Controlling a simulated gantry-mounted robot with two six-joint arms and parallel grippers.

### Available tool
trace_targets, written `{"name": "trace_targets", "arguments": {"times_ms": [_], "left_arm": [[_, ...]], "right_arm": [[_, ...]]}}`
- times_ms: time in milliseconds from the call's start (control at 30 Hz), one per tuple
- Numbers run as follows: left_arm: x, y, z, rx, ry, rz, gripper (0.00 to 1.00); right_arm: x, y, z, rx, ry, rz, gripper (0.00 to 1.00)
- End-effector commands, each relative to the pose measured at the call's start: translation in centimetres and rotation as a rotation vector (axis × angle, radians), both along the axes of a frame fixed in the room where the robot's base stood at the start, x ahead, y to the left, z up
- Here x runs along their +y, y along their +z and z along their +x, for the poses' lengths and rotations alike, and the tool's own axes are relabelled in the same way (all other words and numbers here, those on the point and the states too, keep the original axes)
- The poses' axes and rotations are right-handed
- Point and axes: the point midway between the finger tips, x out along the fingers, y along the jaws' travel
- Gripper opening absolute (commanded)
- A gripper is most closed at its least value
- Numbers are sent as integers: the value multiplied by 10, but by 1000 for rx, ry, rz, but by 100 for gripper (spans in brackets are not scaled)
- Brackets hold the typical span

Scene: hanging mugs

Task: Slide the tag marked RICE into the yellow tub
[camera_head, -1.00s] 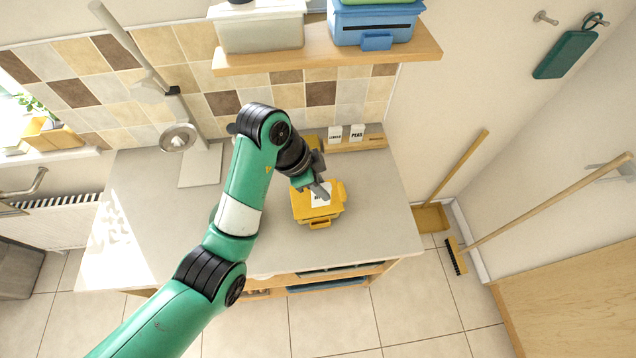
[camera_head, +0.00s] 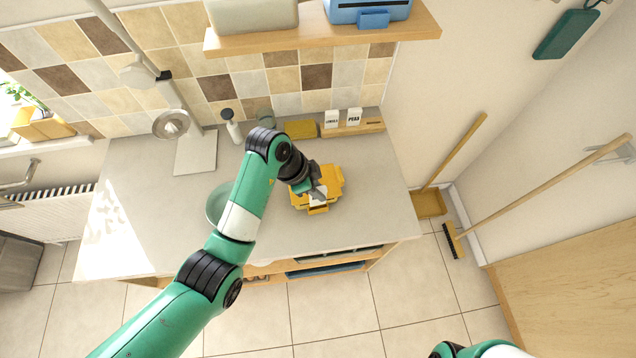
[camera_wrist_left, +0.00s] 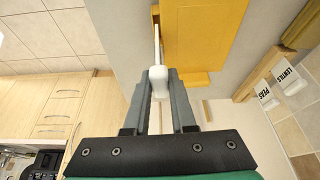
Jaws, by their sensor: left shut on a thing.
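The yellow tub (camera_head: 332,178) stands on the grey counter, partly covered by my left gripper (camera_head: 316,187) in the head view. That gripper is shut on a white tag (camera_head: 318,197) at the tub's front side. In the left wrist view, the tag (camera_wrist_left: 160,82) shows edge-on between the fingertips (camera_wrist_left: 160,76). Its thin end points along the face of the tub (camera_wrist_left: 200,40), close to a narrow yellow strip (camera_wrist_left: 155,12). I cannot tell whether it sits inside the strip. Its lettering is not readable. My right gripper is out of view.
A wooden rack (camera_head: 372,126) at the counter's back holds the LENTILS tag (camera_head: 332,118) and the PEAS tag (camera_head: 354,116). A green bowl (camera_head: 215,205) is left of the tub, partly behind my arm. Counter right of the tub is clear.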

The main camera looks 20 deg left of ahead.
Motion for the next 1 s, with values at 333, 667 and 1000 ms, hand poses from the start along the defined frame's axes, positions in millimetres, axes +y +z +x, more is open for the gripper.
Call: {"name": "trace_targets", "arguments": {"times_ms": [333, 667, 1000], "left_arm": [[0, -7, 0, 0, 0, 0, 0], [0, -7, 0, -1, 0, 1, 0], [0, -7, 0, -1, 0, 0, 0]], "right_arm": [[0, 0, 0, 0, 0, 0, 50], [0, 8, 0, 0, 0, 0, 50], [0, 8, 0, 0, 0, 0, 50]]}}
